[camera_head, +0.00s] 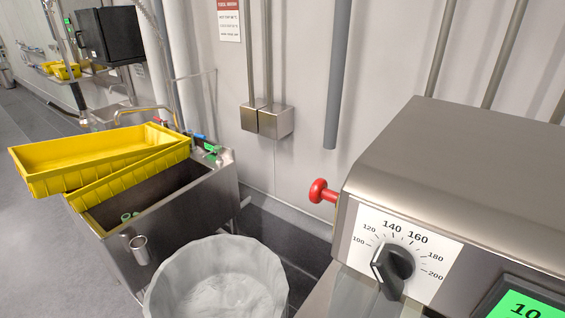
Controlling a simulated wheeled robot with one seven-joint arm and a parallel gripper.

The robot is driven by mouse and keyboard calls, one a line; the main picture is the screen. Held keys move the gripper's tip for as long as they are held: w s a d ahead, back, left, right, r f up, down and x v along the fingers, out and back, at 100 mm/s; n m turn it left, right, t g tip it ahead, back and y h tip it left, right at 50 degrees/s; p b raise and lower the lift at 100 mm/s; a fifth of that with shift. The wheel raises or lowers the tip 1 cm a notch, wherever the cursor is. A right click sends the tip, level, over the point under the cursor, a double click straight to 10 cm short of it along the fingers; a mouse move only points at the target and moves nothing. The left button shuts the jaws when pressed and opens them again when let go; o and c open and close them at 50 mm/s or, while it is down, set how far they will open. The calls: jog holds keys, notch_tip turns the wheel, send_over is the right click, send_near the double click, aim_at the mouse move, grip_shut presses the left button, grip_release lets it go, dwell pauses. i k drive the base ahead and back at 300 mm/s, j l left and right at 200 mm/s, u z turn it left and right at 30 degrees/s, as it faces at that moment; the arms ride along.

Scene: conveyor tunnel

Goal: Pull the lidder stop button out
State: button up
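A red mushroom-shaped stop button (319,191) sticks out to the left from the side of a brushed steel machine (455,165). A short red stem joins its head to the machine, and a little yellow shows by its base, mostly hidden by the machine's front corner. I cannot tell from this view whether the button is in its pushed-in or pulled-out position. My gripper is not in view.
The machine's front has a black dial (393,265) and a green display (525,308). A lined bin (217,285) stands left of it. A steel sink (215,205) holds yellow crates (100,155). Steel boxes (268,120) and pipes line the wall. Grey floor is open at left.

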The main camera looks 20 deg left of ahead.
aim_at(319, 191)
jog(key=j, duration=0.8)
jog(key=i+j, duration=0.1)
jog(key=j, duration=0.65)
